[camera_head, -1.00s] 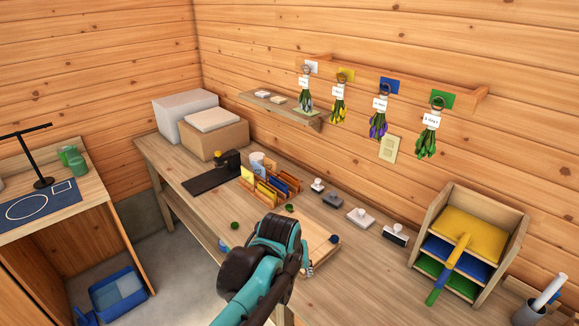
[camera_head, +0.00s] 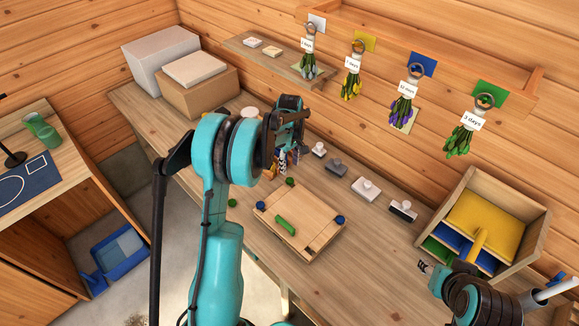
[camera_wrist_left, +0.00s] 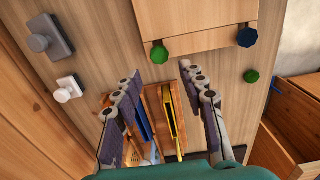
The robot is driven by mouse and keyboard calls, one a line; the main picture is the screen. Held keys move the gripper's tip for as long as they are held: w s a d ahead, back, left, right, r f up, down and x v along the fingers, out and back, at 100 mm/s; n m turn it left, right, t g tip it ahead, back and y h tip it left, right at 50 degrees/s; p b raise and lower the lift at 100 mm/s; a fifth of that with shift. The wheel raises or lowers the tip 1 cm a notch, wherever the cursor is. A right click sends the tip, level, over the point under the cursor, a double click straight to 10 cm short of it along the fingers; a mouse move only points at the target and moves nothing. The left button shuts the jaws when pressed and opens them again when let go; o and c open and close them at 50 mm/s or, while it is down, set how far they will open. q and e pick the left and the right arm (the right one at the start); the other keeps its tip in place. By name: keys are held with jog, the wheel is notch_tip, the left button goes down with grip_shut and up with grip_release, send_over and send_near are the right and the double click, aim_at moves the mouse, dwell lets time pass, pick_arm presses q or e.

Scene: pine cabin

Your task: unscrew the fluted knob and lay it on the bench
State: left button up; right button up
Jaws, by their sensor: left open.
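A wooden press board (camera_head: 318,207) lies on the bench (camera_head: 370,285). A green fluted knob (camera_head: 290,181) is at its far corner, and the wrist view shows it at the board's edge (camera_wrist_left: 159,53). Blue knobs are at its left (camera_head: 263,206) and right (camera_head: 340,219) corners. Another green knob (camera_head: 232,203) lies on the bench, apart from the board. My left gripper (camera_wrist_left: 160,72) is open and empty, above the card rack and close to the green corner knob. My right gripper (camera_head: 428,267) is at the lower right before the shelf unit, its fingers too small to judge.
A card rack (camera_wrist_left: 169,110) with blue and yellow cards stands below my left fingers. Several stamps (camera_head: 366,189) line the wall side. A shelf unit (camera_head: 535,215) is at right. Herb bundles (camera_head: 465,138) hang above. The bench in front of the board is clear.

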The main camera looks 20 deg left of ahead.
aim_at(290, 180)
pick_arm(q)
notch_tip(290, 180, down, 8)
jog(key=b, duration=0.4)
jog(key=shift+w+r, duration=0.1)
grip_shut()
jog(key=n, duration=1.5)
jog(key=shift+r+n, duration=0.1)
jog(key=shift+n, duration=0.3)
jog(key=n, duration=0.4)
jog(key=shift+n, duration=0.4)
jog(key=shift+c, duration=0.2)
grip_release()
